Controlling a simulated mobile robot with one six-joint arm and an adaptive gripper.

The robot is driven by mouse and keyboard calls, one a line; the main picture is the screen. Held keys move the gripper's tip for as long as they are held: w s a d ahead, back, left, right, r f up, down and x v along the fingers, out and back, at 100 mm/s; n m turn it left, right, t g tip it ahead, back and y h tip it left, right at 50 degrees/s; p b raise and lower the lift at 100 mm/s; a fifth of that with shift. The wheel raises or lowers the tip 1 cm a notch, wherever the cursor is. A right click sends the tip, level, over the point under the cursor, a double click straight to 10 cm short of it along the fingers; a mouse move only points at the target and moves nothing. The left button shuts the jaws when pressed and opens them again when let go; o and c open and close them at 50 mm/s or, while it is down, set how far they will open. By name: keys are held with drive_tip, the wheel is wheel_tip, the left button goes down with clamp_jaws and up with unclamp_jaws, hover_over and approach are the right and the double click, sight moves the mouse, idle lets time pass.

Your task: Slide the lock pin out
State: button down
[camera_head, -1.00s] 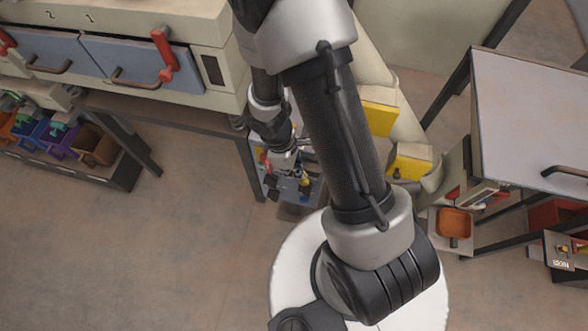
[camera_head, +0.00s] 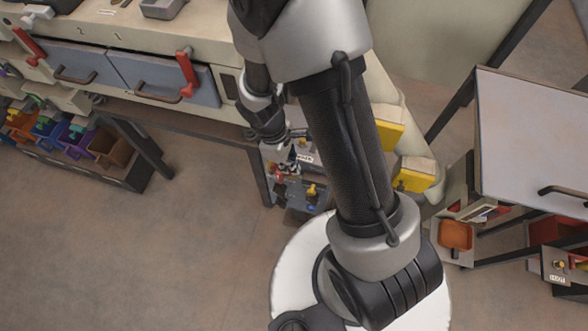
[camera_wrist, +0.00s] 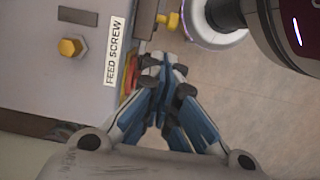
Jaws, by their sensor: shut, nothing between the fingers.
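My gripper (camera_wrist: 163,72) is shut with nothing between its fingers, at the edge of a grey panel (camera_wrist: 35,85) labelled FEED SCREW (camera_wrist: 115,50). A yellow hex head (camera_wrist: 70,47) sits on the panel's face. A red and yellow part (camera_wrist: 128,82) shows partly behind the fingers. I cannot tell for certain which is the lock pin. In the head view my gripper (camera_head: 285,168) is small beside a yellow knob (camera_head: 313,190), and my arm hides part of the unit.
A bench with blue drawers (camera_head: 170,80) and red handles (camera_head: 187,72) stands at the left, with coloured bins (camera_head: 75,137) below. A grey-topped table (camera_head: 535,135) and an orange tray (camera_head: 456,235) are at the right. The floor at lower left is clear.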

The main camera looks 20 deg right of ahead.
sight(312, 190)
wheel_tip(312, 190, up, 3)
drive_tip(key=w+a+p, duration=0.2)
drive_tip(key=s+d+f+b, duration=0.2)
drive_tip(key=f+b, duration=0.1)
drive_tip(key=f, duration=0.2)
drive_tip(key=s+d+f+b, duration=0.2)
drive_tip(key=f+b, duration=0.1)
drive_tip(key=f, duration=0.3)
drive_tip(key=shift+d+f+b, duration=0.25)
drive_tip(key=shift+b, duration=0.1)
